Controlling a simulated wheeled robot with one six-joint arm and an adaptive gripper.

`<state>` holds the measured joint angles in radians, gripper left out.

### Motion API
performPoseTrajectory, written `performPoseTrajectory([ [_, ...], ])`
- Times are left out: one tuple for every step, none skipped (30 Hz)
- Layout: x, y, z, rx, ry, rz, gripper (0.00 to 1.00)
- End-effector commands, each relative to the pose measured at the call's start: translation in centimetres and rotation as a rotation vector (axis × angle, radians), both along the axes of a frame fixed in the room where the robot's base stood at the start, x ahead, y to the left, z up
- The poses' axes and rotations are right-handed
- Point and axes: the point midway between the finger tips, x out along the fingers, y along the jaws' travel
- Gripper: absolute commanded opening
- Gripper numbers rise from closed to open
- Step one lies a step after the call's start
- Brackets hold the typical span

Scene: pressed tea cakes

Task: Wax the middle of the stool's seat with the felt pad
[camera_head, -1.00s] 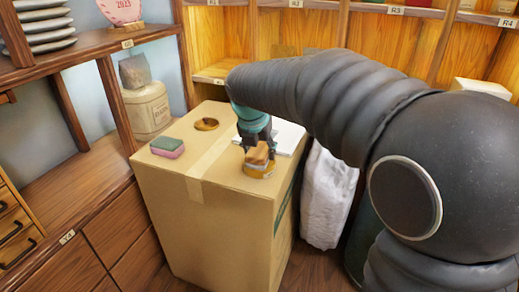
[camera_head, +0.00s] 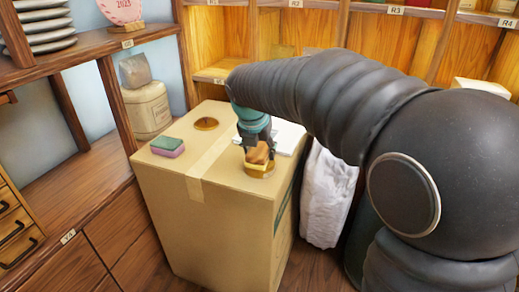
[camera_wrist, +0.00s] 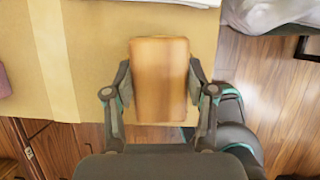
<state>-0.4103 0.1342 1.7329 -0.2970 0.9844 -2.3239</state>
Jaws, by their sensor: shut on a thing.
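My gripper (camera_head: 259,147) is shut on the wooden-backed felt pad (camera_head: 258,153). In the wrist view the pad's brown wooden back (camera_wrist: 160,80) sits between the two fingers (camera_wrist: 160,92). In the head view the pad is right over a round golden tin (camera_head: 260,170) near the front right edge of a cardboard box. I cannot tell whether the pad's underside touches what is in the tin. No stool shows in either view.
The cardboard box (camera_head: 166,198) also bears a green and pink sponge (camera_head: 168,147), a round golden disc (camera_head: 206,124) and something white and flat (camera_head: 289,135). A white cloth or sack (camera_head: 328,200) hangs at its right. Wooden shelves (camera_head: 215,75) stand behind.

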Motion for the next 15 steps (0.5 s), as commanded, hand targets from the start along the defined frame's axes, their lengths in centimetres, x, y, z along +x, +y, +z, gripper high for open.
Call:
performPoseTrajectory([
  [-0.1,0.0,-0.2,-0.001,0.004,-0.001,0.28],
  [-0.1,0.0,-0.2,-0.001,0.004,-0.001,0.28],
  [-0.1,0.0,-0.2,-0.002,0.005,-0.001,0.28],
  [-0.1,0.0,-0.2,-0.002,0.005,-0.001,0.28],
  [-0.1,0.0,-0.2,-0.001,0.006,-0.001,0.28],
  [-0.1,0.0,-0.3,-0.001,0.006,-0.001,0.28],
  [-0.1,0.0,-0.2,-0.001,0.006,-0.001,0.28],
  [-0.1,0.0,-0.2,-0.001,0.006,-0.001,0.28],
  [-0.1,0.0,0.0,-0.001,0.006,-0.001,0.28],
  [-0.1,0.0,0.2,-0.001,0.006,-0.001,0.28],
  [-0.1,0.0,0.4,-0.001,0.004,-0.001,0.28],
  [-0.1,0.0,0.8,-0.001,0.004,-0.001,0.28],
  [0.0,0.0,1.0,-0.001,0.003,-0.001,0.28],
  [0.0,0.0,1.2,-0.001,0.003,-0.001,0.28],
  [0.0,0.0,1.5,0.000,0.003,0.000,0.28],
])
